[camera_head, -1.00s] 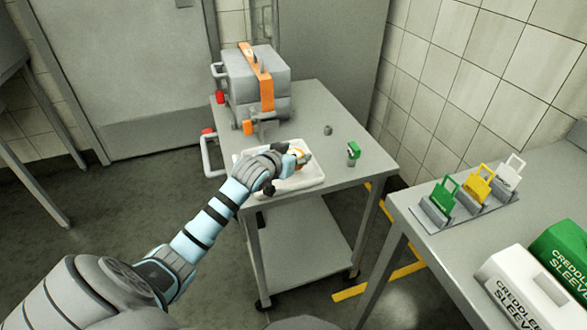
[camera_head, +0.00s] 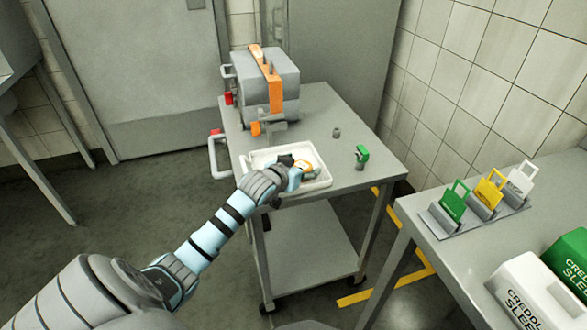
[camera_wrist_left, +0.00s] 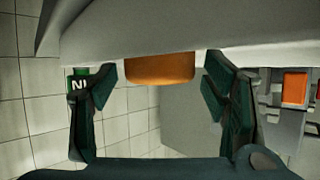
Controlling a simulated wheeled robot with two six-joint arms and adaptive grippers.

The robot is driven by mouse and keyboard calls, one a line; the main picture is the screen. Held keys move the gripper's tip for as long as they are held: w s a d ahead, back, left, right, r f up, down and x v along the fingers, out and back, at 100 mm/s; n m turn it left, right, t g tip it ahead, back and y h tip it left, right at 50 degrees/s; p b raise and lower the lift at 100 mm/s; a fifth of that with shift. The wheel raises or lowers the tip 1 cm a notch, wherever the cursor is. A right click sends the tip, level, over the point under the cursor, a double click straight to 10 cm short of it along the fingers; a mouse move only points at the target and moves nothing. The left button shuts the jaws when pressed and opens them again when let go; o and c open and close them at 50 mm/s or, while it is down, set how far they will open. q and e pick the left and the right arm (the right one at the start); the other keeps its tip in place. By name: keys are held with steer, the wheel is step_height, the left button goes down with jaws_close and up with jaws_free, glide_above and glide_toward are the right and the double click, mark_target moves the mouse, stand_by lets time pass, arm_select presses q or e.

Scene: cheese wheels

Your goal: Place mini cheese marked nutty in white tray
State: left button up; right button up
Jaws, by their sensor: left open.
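My left gripper (camera_head: 297,164) is open at the white tray (camera_head: 262,159) on the metal cart. An orange mini cheese (camera_head: 306,168) shows in the tray, by the fingertips. In the left wrist view the orange cheese (camera_wrist_left: 160,68) shows between and beyond the spread fingers of the gripper (camera_wrist_left: 158,90), with a gap on both sides. A pale surface, seemingly the tray, crosses the top of that view. A small green marker (camera_head: 361,153) stands on the cart right of the tray; a green label starting "NU" (camera_wrist_left: 80,84) is partly hidden behind a finger. The cheese's own marking cannot be read.
A grey machine with an orange band (camera_head: 275,92) stands at the cart's back. A small grey piece (camera_head: 337,132) lies on the cart (camera_head: 345,110). At right, another table holds green, yellow and white tags (camera_head: 489,192) and sleeve boxes (camera_head: 535,290). The cart's right side is mostly clear.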

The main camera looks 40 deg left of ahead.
arm_select(q)
steer(key=p+v, duration=0.3)
steer(key=v, duration=0.8)
steer(key=shift+p, duration=0.35)
steer(key=shift+s, duration=0.1)
